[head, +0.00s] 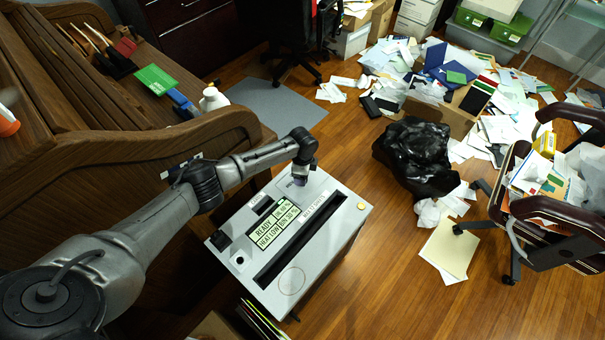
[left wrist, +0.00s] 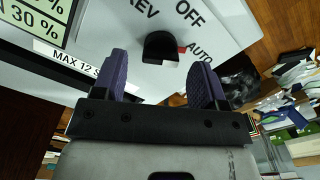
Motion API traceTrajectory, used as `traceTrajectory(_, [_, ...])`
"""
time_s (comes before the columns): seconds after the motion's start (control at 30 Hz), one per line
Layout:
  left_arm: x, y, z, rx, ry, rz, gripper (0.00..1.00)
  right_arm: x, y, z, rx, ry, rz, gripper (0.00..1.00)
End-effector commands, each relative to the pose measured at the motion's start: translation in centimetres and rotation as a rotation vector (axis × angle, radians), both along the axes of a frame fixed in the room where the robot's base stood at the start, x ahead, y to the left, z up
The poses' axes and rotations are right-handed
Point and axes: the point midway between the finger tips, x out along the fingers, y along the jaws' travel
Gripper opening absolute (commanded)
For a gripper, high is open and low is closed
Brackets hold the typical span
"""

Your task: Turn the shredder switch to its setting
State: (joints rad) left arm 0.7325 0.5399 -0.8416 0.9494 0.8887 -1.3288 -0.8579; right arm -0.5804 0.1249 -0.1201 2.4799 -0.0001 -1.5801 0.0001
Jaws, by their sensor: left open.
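The shredder (head: 335,225) is a light grey box with a long dark slot and a lit display (head: 275,228) on its top. Its switch (left wrist: 160,46) is a black knob in the left wrist view, with the labels REV, OFF and AUTO around it. A small red mark shows at the knob's right side, towards AUTO. My left gripper (head: 301,182) is over the far end of the shredder's top. In the left wrist view its purple fingers (left wrist: 160,76) are open and empty, one to each side below the knob. Contact with it cannot be told. The head view does not show the knob clearly.
A wooden roll-top desk (head: 100,150) stands at the left. A black bag (head: 415,155) and scattered papers (head: 490,110) cover the floor at the right. A chair (head: 560,205) holding papers stands at the right edge. Bare floor lies right of the shredder.

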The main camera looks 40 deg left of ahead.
Motion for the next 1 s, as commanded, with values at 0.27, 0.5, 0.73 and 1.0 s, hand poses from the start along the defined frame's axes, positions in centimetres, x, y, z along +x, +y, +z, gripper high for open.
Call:
traceTrajectory(0.27, [0.1,0.0,6.0,0.0,-0.004,-0.001,0.66,0.0,0.2,2.4,0.007,0.0,-0.004,0.4])
traceTrajectory(0.5, [0.0,0.0,9.9,0.0,-0.002,-0.001,0.66,0.0,0.3,3.5,0.009,0.0,-0.005,0.4])
traceTrajectory(0.73, [0.0,0.0,11.8,0.0,-0.001,0.0,0.66,0.0,0.2,3.9,0.008,0.0,-0.006,0.4])
traceTrajectory(1.0, [0.0,0.0,12.3,-0.001,0.0,0.001,0.66,0.0,0.1,4.0,0.003,-0.001,-0.002,0.4])
